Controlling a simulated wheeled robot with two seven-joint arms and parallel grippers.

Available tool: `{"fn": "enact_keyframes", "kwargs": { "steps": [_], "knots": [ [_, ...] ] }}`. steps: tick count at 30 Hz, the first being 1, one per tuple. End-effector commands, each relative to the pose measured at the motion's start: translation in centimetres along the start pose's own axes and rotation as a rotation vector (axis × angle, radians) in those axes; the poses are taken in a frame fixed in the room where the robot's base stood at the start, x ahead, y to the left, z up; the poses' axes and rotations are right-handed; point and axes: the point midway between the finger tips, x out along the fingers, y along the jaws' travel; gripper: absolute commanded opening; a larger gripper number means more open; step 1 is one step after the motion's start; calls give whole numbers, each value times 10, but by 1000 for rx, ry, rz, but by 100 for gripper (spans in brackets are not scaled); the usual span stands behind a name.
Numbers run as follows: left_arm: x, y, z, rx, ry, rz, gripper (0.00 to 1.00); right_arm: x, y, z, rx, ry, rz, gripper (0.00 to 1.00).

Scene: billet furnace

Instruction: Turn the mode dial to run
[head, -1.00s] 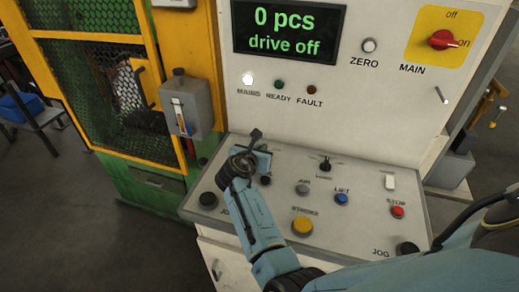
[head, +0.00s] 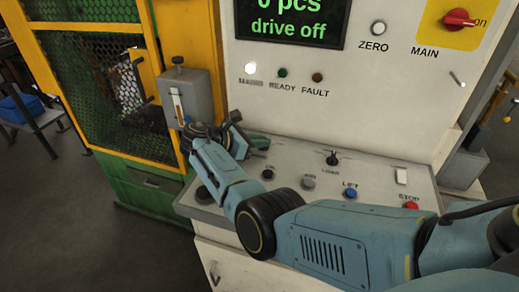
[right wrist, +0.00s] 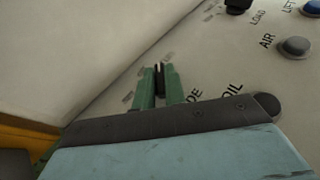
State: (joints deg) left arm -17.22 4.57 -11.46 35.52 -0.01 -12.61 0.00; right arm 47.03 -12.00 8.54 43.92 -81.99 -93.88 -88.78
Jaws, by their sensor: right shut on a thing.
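The mode dial (right wrist: 160,72) shows in the right wrist view as a small dark upright piece between my green fingertips. My right gripper (right wrist: 159,84) is shut on it, and part of the label, "DE", shows beside the fingers. In the head view my right gripper (head: 253,139) is at the back left of the sloped control desk (head: 290,150), and my own wrist hides the dial. I cannot read the dial's set position. The display (head: 290,22) reads "drive off". My left gripper is not in view.
The desk bears an air button (head: 308,182), a lift button (head: 350,193), a red stop button (head: 411,206) and a load switch (head: 332,159). A grey box (head: 186,95) on the yellow cage stands close left of my gripper. The upright panel rises behind.

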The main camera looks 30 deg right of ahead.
Motion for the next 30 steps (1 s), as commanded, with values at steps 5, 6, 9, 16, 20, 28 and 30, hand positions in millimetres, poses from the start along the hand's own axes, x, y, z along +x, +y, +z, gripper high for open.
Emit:
{"fn": "enact_keyframes", "kwargs": {
  "steps": [5,6,9,16,20,28,30],
  "knots": [
    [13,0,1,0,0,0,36,1,0,-3,17,2,-50,0],
    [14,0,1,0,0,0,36,1,0,-3,20,2,-57,0],
    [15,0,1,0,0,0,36,1,0,-2,24,3,-68,0],
    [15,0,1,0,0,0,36,1,0,-2,26,4,-72,0],
    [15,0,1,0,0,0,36,1,0,-2,26,5,-72,0],
    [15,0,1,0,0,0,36,1,0,-1,26,3,-70,34],
    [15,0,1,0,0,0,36,0,0,-1,26,3,-69,34]
  ]
}}
